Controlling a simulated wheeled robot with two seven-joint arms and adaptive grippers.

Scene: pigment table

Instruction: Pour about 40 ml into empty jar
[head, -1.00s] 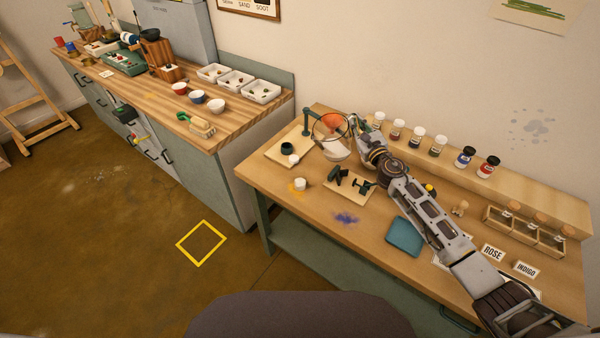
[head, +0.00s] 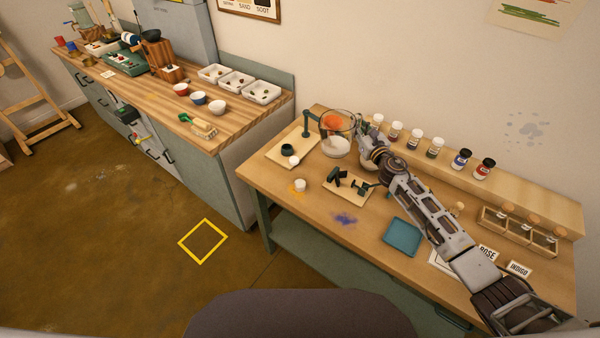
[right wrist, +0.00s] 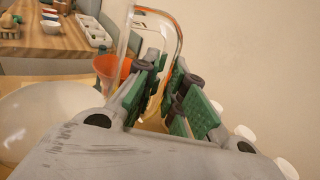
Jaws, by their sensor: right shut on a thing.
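My right gripper (head: 358,138) is shut on a clear glass vessel (head: 351,122), gripping its right side above the back of the table. The vessel also shows between the green finger pads (right wrist: 160,85) in the right wrist view (right wrist: 176,30). An orange funnel (right wrist: 108,68) is beyond the vessel; in the head view the funnel (head: 333,121) shows through or behind the glass. Whitish matter (head: 335,147) shows low in the glass; I cannot tell whether it is inside. I cannot tell which glass is the empty jar. My left gripper is out of view.
A green stand (head: 306,122) on a wooden board is left of the glass. A small dark pot (head: 287,149), a white cup (head: 300,185) and a board with dark tools (head: 348,186) are in front. Lidded jars (head: 415,135) line the back shelf. A blue tray (head: 402,237) lies front right.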

